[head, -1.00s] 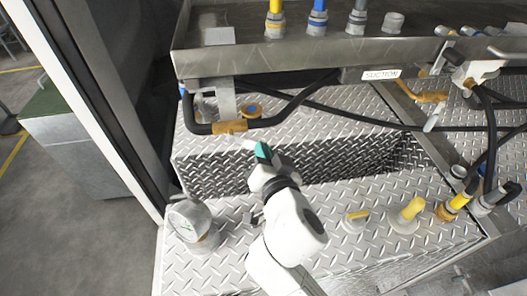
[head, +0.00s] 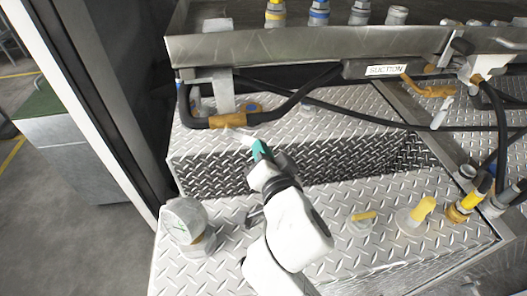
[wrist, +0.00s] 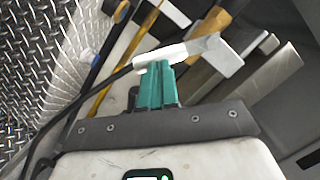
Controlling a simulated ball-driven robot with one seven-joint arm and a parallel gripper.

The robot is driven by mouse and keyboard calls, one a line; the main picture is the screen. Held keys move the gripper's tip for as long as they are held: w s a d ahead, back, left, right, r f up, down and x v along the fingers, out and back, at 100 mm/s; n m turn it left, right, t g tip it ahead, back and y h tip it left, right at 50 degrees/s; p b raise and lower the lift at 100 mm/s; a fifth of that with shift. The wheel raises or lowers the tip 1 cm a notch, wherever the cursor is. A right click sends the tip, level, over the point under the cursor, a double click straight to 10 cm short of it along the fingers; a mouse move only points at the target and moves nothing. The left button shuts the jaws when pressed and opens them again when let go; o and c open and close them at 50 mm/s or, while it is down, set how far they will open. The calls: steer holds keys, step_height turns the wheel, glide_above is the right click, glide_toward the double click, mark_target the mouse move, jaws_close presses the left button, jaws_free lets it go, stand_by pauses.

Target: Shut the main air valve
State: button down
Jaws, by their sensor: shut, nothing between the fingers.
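A small white lever (head: 246,136) shows just beyond my fingertips in the head view, below a brass-coloured fitting (head: 227,120) on the black hose. It looks like the valve's handle, though no label marks it. In the wrist view the white lever (wrist: 175,51) lies across the tips of my teal fingers, with a pale block-like end at its right. My gripper (head: 259,148) is shut with nothing between its fingers. Its tips (wrist: 155,68) are against or very close to the lever; contact cannot be told for sure. The lever's pivot is hidden.
A metal tray edge labelled SUCTION (head: 386,70) overhangs the far side. Black hoses (head: 300,100) run beneath it.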

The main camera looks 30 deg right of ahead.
steer(key=a+f+m+b, duration=0.1)
steer(key=m+b, duration=0.1)
steer(key=b, duration=0.3)
steer(key=w+a+f+m+t+b, duration=0.1)
steer(key=m+b, duration=0.2)
steer(key=b, duration=0.3)
steer(key=a+f+m+b, duration=0.1)
steer(key=f+m+b, duration=0.1)
steer(key=b, duration=0.3)
steer(key=shift+w+a+m+y, duration=0.15)
steer(key=shift+a+m+y, duration=0.15)
steer(key=shift+a, duration=0.05)
steer(key=shift+a+b, duration=0.1)
steer(key=shift+b, duration=0.25)
